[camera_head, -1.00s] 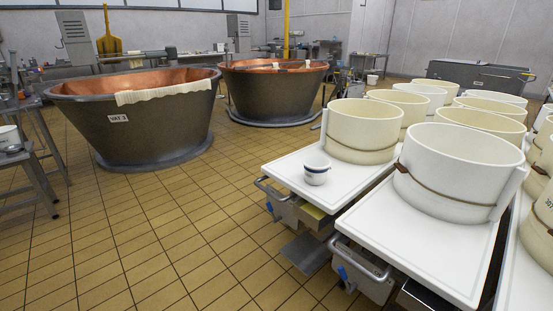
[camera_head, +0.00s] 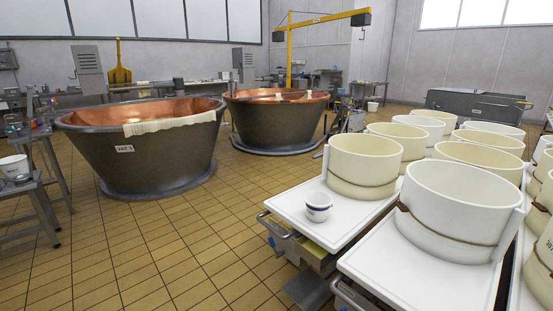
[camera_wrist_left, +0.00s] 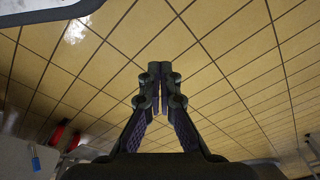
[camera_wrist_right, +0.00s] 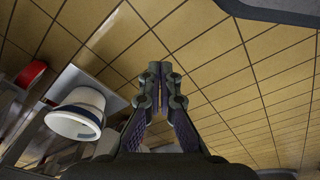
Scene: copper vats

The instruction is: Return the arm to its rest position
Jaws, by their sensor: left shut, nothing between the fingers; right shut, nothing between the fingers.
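My left gripper (camera_wrist_left: 159,88) shows in the left wrist view, shut and empty above the tiled floor. My right gripper (camera_wrist_right: 159,90) shows in the right wrist view, also shut and empty with floor tiles behind it. Neither gripper nor arm shows in the head view. A small white cup with a dark blue band (camera_head: 319,206) stands on the near white table (camera_head: 296,206). In the right wrist view a white vessel with a blue band (camera_wrist_right: 80,113) shows to the left of the right gripper, apart from it.
Large white moulds with brown cords (camera_head: 452,208) stand on the white tables at the right. Two copper-lined vats (camera_head: 146,150) (camera_head: 274,122) stand at left and centre. A side table (camera_head: 28,190) is at far left. Tiled floor (camera_head: 170,240) between is clear.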

